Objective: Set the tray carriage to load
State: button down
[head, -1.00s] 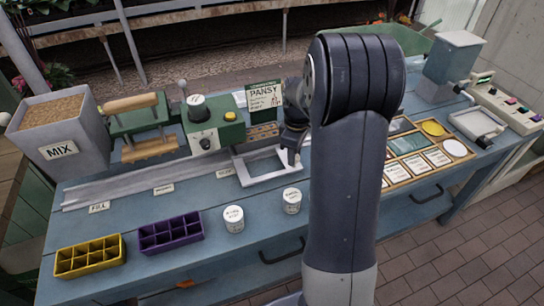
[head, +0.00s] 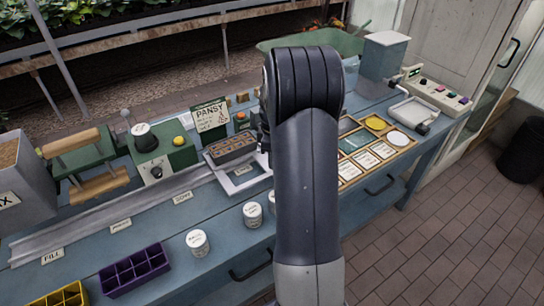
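The tray carriage is a pale metal frame (head: 229,185) at the right part of the long grey rail (head: 95,222). A small label (head: 242,169), too small to read surely, shows at the carriage. Labels for other stations line the rail to the left, with FILL (head: 52,257) farthest left. A brown celled tray (head: 232,148) sits at the back of the carriage; I cannot tell whether it rests on it. My gripper (head: 263,142) is near the carriage's right side, mostly hidden behind my arm. Its fingers and any contact do not show clearly.
A green machine (head: 165,155) and a PANSY card (head: 210,115) stand behind the rail. White pots (head: 197,243) stand in front, with purple (head: 135,270) and yellow (head: 62,297) cell trays at left. A wooden case of packets (head: 375,150) lies to the right.

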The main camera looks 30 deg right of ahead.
jog(key=c, duration=1.1)
grip_release()
jog(key=shift+d, duration=0.25)
jog(key=shift+o, duration=0.2)
notch_tip(320, 180, up, 11)
jog(key=shift+f, duration=0.15)
notch_tip(320, 180, down, 10)
jog(key=shift+a+f, duration=0.1)
jog(key=shift+f, duration=0.15)
jog(key=shift+a+f, duration=0.2)
jog(key=shift+a, duration=0.05)
jog(key=shift+a+r, duration=0.1)
jog(key=shift+a, duration=0.55)
